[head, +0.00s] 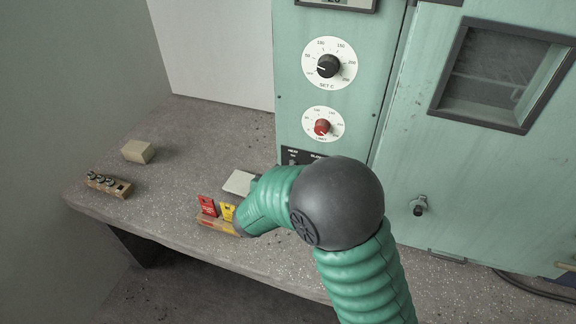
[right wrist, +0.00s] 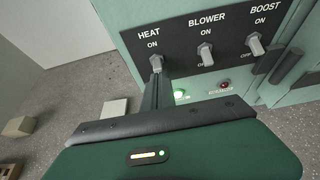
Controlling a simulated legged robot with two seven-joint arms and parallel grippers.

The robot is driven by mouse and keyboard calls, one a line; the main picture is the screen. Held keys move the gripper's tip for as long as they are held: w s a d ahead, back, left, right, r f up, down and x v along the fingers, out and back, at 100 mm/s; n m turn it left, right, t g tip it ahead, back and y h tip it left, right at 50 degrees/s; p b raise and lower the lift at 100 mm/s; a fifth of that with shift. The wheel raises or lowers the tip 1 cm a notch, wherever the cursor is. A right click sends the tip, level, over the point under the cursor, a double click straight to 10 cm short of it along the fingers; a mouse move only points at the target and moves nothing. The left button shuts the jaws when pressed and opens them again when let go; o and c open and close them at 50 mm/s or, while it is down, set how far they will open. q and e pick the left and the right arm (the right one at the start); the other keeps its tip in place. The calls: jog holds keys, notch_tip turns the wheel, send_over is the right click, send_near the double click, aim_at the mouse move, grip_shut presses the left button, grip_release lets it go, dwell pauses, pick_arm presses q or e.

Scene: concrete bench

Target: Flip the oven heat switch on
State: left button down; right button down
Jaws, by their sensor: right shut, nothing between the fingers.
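The dark switch panel shows in the right wrist view (right wrist: 230,40) with three toggles in a row. The HEAT toggle (right wrist: 156,63) is at the left, under its ON mark. Its OFF mark is hidden behind my fingers, and its exact tilt is hard to tell. My right gripper (right wrist: 157,84) is shut and empty, its tips just below the HEAT toggle, touching or very close. In the head view, my right arm covers most of the panel (head: 293,158) and the fingers are hidden. My left gripper is not in view.
The BLOWER (right wrist: 206,54) and BOOST (right wrist: 255,45) toggles stand to the right. A black knob (head: 328,66) and red knob (head: 322,127) sit above. Blocks (head: 138,151) lie on the bench.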

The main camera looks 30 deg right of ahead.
jog(key=shift+b, duration=0.45)
jog(key=shift+r, duration=0.1)
jog(key=shift+w+d+r+p, duration=0.1)
jog(key=shift+r+p, duration=0.55)
jog(key=shift+r, duration=0.2)
